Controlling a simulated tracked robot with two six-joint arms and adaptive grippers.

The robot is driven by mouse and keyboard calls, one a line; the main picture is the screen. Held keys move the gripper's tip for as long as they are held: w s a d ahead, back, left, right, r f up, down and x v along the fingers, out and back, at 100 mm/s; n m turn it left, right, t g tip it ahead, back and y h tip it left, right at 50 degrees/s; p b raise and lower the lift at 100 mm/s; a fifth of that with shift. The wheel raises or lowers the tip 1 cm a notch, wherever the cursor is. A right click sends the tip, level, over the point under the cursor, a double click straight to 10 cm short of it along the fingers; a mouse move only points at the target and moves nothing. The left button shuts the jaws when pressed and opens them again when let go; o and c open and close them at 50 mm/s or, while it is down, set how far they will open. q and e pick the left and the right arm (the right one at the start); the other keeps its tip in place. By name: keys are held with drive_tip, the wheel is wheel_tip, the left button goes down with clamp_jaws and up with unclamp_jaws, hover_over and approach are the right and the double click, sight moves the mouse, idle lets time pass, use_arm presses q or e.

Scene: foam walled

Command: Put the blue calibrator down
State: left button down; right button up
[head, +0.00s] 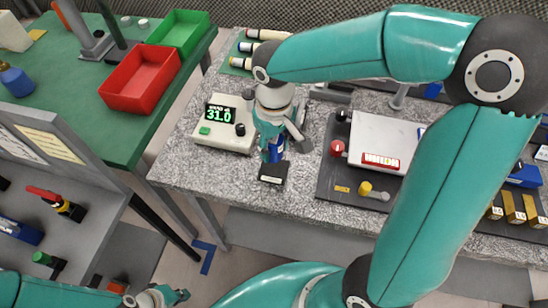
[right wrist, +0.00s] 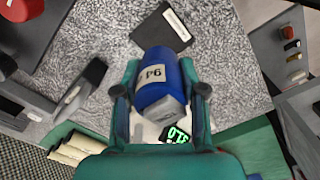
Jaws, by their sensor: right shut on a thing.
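A small black labelled pad (head: 272,173) lies near the bench's front edge, and also shows in the right wrist view (right wrist: 167,32). My left gripper (head: 170,296) is at the bottom left edge, its opening unclear.
A white meter (head: 225,135) reading 31.0 stands left of my right gripper. A dark mat (head: 328,178) with a white device is to the right. Red (head: 140,80) and green (head: 179,33) bins sit on a green table. Speckled bench (head: 205,175) is bare in front of the meter.

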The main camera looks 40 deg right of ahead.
sight(274, 168)
drive_tip(key=shift+f, duration=2.75)
drive_tip(key=o, duration=1.1)
drive_tip(key=shift+f, duration=0.1)
drive_tip(key=shift+o, duration=0.2)
drive_tip(key=shift+r, duration=0.2)
wheel_tip(274, 168, up, 12)
drive_tip(key=shift+f, duration=0.1)
